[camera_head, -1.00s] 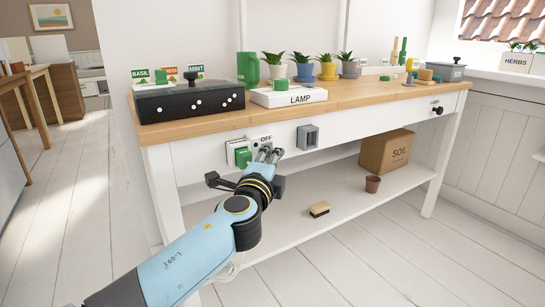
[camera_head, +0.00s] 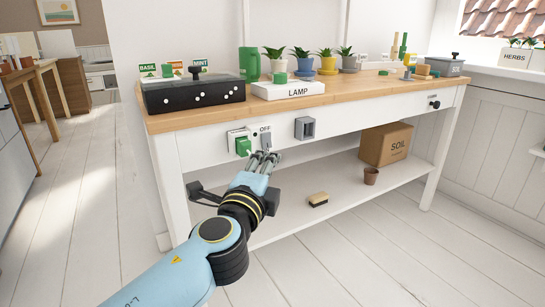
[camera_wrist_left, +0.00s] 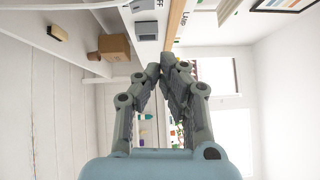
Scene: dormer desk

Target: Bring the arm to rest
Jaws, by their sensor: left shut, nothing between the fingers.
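My left gripper (camera_head: 264,158) is shut and empty, in front of the desk's white front panel, just below the grey switch (camera_head: 265,141) under the OFF label. In the head view its fingertips overlap the panel near that switch; I cannot tell whether they touch. A green plug (camera_head: 243,146) sits in a white socket plate just left of the fingertips. In the left wrist view the gripper's fingers (camera_wrist_left: 160,72) meet at their tips with nothing between them. My right gripper is not in view.
The wooden desk top (camera_head: 330,94) bears a black box (camera_head: 193,97), a white LAMP box (camera_head: 290,91) and several potted plants. A grey holder (camera_head: 305,128) is on the front panel. The lower shelf holds a SOIL box (camera_head: 386,145), a brush (camera_head: 318,200) and a brown pot (camera_head: 371,176). Floor in front is clear.

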